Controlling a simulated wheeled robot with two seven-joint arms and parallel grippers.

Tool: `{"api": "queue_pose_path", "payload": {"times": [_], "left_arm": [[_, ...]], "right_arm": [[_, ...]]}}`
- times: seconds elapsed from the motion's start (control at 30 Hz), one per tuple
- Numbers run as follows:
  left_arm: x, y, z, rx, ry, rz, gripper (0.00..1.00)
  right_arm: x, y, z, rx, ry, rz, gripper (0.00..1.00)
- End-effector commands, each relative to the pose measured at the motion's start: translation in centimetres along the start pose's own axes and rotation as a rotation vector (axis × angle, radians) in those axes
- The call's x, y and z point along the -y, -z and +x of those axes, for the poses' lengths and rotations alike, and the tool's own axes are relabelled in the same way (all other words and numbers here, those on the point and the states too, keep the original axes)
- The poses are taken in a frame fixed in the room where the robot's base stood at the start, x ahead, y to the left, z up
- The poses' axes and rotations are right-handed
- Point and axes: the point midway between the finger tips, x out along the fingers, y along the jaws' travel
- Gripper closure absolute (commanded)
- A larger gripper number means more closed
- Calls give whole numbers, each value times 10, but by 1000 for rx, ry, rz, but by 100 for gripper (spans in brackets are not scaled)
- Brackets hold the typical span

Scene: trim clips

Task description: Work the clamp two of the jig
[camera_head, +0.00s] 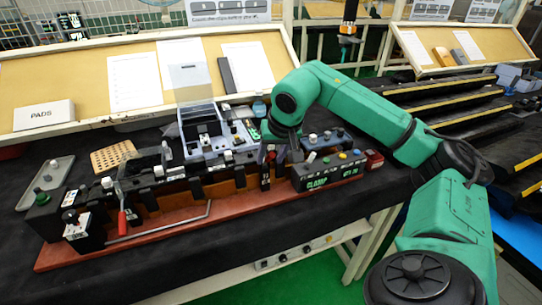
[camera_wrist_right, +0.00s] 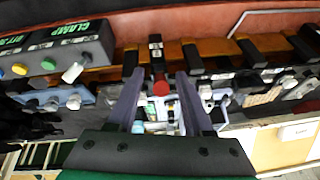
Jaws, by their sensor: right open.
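The jig's long red-brown base (camera_head: 235,208) lies on the dark table in the head view, with a row of black clamp stations on it. A dark clamp with a red tip (camera_head: 265,183) stands near its right end; it also shows in the right wrist view (camera_wrist_right: 159,84). I cannot read a number on it. My right gripper (camera_head: 275,150) is at this clamp; in the right wrist view its fingers (camera_wrist_right: 160,100) are spread on both sides of the red tip, with gaps. Another clamp with a red handle (camera_head: 122,222) stands upright at the left. My left gripper is not in view.
A black box marked CLAMP (camera_head: 330,172) with coloured buttons sits right of the red-tipped clamp. A grey-blue bin (camera_head: 203,130) stands behind the jig. A grey tray (camera_head: 47,182) and a perforated tan block (camera_head: 112,156) lie at the left. The front table strip is clear.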

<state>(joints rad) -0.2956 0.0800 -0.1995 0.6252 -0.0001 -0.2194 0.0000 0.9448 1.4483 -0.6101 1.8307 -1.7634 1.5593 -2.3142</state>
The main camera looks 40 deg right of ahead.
Motion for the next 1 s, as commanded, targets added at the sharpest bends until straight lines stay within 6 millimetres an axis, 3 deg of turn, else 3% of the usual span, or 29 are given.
{"api": "queue_pose_path", "payload": {"times": [0.03, 0.1, 0.17, 1.0], "left_arm": [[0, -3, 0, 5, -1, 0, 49], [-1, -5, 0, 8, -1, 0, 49], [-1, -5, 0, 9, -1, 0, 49], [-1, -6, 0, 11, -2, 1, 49]], "right_arm": [[0, 0, 0, 0, 0, 0, 53], [0, 0, 0, 0, 0, 0, 80], [0, 0, 0, 0, 1, 0, 100], [0, 0, -1, 0, 1, 0, 100]]}}
